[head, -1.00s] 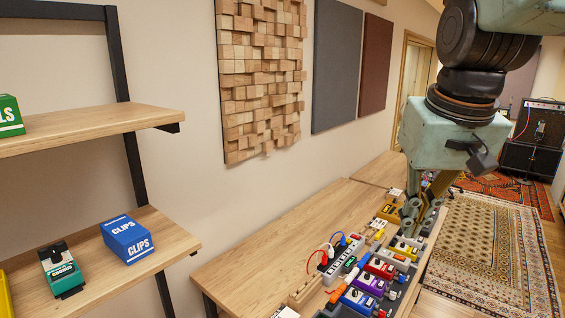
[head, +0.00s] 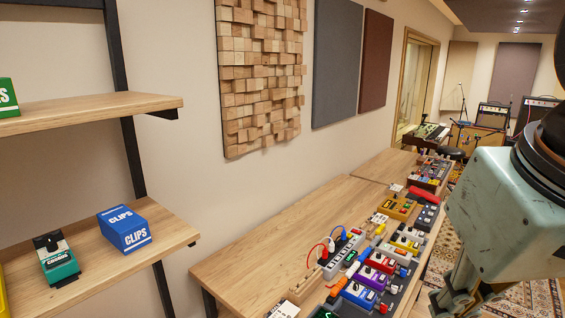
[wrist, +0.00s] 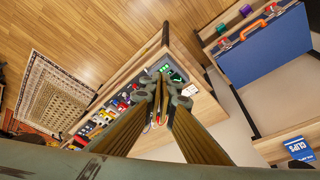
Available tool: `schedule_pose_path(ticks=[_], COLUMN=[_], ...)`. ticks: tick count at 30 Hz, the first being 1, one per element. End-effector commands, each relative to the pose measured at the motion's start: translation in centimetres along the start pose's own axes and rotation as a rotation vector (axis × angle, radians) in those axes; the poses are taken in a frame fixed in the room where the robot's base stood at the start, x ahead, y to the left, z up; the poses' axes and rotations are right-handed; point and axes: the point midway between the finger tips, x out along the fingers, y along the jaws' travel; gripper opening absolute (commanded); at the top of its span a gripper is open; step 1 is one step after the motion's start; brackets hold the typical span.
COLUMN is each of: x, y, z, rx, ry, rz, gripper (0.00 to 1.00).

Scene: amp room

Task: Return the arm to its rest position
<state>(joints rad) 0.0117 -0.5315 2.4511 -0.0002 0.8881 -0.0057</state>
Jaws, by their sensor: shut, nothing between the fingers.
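My gripper (wrist: 160,92) is shut and empty in the wrist view, its fingertips together above the pedal table's end. In the head view my gripper (head: 455,304) shows only partly at the lower right, beside the table, with its fingertips cut off or hard to make out. My pale green wrist housing and dark joint fill the right side of that view. The wooden table (head: 265,240) carries a row of coloured pedals (head: 380,264). No held object shows.
Shelves at the left hold a blue CLIPS box (head: 125,230) and a green pedal (head: 57,262). In the wrist view a blue case (wrist: 265,50) lies at the upper right. A patterned rug (wrist: 55,100) covers floor beside the table. Amps (head: 492,116) stand far back.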

Motion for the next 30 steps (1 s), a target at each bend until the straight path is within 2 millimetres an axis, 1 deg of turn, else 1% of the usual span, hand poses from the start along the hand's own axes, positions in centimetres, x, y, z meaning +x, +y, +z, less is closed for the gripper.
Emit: schedule_pose_path(ticks=[1,3,9,14,30], x=[0.1,0.3,0.5,0.5,0.5], y=[-0.1,-0.1,-0.3,-0.3,-0.3], z=[0.9,1.9,3.5,3.9,3.8], rx=[-0.002,-0.003,-0.005,-0.006,-0.006], ry=[0.004,0.005,0.009,0.009,0.009], rz=[-0.001,-0.001,-0.003,-0.003,-0.003], gripper=[0.0,0.0,0.0,0.0,0.0])
